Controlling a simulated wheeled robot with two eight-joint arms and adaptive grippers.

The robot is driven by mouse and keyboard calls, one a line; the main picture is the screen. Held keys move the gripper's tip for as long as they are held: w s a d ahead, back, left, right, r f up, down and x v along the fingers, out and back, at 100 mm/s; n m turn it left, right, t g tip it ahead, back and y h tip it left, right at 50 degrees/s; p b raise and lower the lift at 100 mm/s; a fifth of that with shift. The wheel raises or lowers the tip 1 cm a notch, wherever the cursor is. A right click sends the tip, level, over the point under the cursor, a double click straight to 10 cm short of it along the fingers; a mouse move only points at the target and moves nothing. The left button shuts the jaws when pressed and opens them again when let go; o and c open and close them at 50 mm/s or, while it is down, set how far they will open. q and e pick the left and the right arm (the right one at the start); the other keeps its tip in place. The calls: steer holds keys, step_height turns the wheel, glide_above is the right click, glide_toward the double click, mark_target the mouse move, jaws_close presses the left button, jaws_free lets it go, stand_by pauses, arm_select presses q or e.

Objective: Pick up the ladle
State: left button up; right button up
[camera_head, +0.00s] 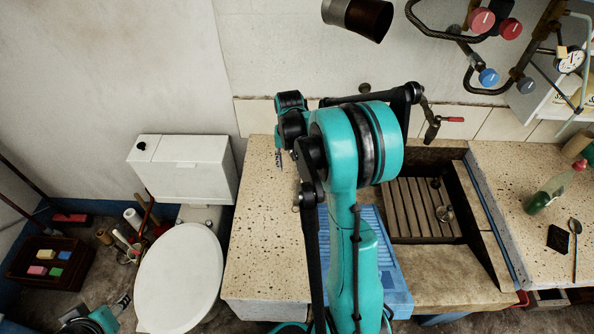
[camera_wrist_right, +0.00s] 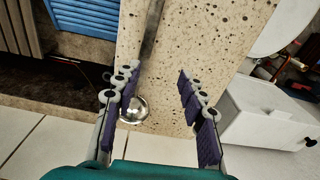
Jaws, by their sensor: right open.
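The ladle (camera_wrist_right: 134,109) shows in the right wrist view. It is shiny metal, with a round bowl and a long handle running up the picture along the speckled stone counter. My right gripper (camera_wrist_right: 156,76) is open and empty above the counter. The ladle's bowl and handle lie near the left finger, which overlaps the bowl's edge; I cannot tell whether they touch. In the head view my right arm hides most of the ladle's area, and only a small part of the right gripper (camera_head: 279,158) shows. A part of my left gripper (camera_head: 121,302) shows at the bottom left.
The trough with a slatted basin (camera_head: 410,204) lies right of my arm, with a blue ribbed board (camera_head: 393,268) at its front. The toilet (camera_head: 180,275) stands left of the counter. A spoon (camera_head: 574,250) and a green bottle (camera_head: 549,194) are on the right counter. Pipes hang above.

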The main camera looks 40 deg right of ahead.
mark_target(297, 184)
steer(key=f, duration=0.1)
steer(key=d+f, duration=0.2)
steer(key=shift+w+d+m+g, duration=0.15)
steer(key=shift+w+m+g, duration=0.1)
steer(key=shift+m+g, duration=0.05)
step_height(297, 184, down, 3)
steer(key=shift+s+d+r+b, duration=0.1)
steer(key=shift+s+r+b, duration=0.1)
steer(key=shift+b, duration=0.2)
steer(key=f, duration=0.1)
steer(key=f+b, duration=0.1)
steer(key=f, duration=0.1)
steer(key=f+b, duration=0.1)
steer(key=f, duration=0.1)
steer(key=shift+s+f, duration=0.1)
steer(key=shift+s, duration=0.3)
steer(key=shift+f, duration=0.15)
jaws_close()
